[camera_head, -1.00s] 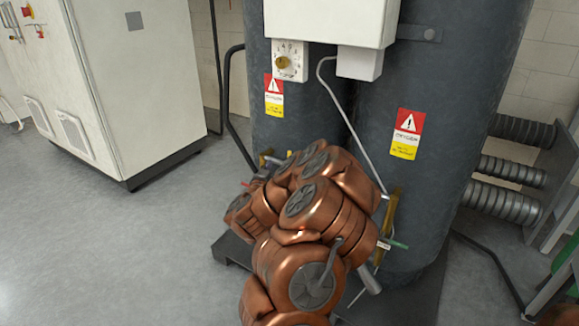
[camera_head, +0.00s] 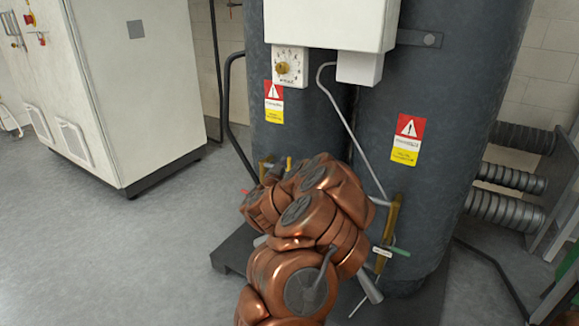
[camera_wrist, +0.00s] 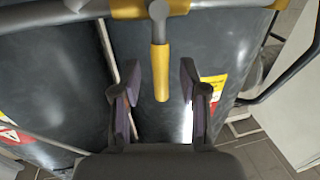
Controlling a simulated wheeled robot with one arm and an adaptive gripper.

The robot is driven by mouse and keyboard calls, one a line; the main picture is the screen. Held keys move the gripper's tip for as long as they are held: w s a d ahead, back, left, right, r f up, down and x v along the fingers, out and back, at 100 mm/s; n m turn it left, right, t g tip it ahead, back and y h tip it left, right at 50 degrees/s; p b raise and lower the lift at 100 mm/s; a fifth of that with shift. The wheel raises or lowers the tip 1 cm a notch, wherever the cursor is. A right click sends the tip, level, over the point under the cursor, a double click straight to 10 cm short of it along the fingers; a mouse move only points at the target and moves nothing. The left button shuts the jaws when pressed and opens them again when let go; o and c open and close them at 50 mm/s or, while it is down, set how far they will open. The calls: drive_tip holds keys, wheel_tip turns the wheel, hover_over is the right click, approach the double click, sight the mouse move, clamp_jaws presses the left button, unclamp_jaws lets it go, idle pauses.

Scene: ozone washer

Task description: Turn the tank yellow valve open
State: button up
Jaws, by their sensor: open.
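In the wrist view a yellow valve handle (camera_wrist: 161,72) hangs down from a grey-and-yellow pipe in front of the dark tanks. My gripper (camera_wrist: 158,84) is open, with one dark finger on each side of the handle's lower part. Gaps show between the handle and both fingers; depth is hard to judge. In the head view a small yellow piece (camera_head: 289,163), probably this handle, shows at the low front of the left tank (camera_head: 300,125). My copper-coloured arm covers much of the area around it, and my fingers cannot be made out clearly there.
A right tank (camera_head: 445,95) stands close beside the left one, with a thin bent pipe (camera_head: 340,110) in front. Another yellow fitting (camera_head: 391,212) is by my arm. A white cabinet (camera_head: 140,90) stands left; the floor before it is clear.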

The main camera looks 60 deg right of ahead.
drive_tip(key=shift+w+d, duration=0.1)
drive_tip(key=shift+d, duration=0.1)
clamp_jaws()
idle(0.3)
idle(0.3)
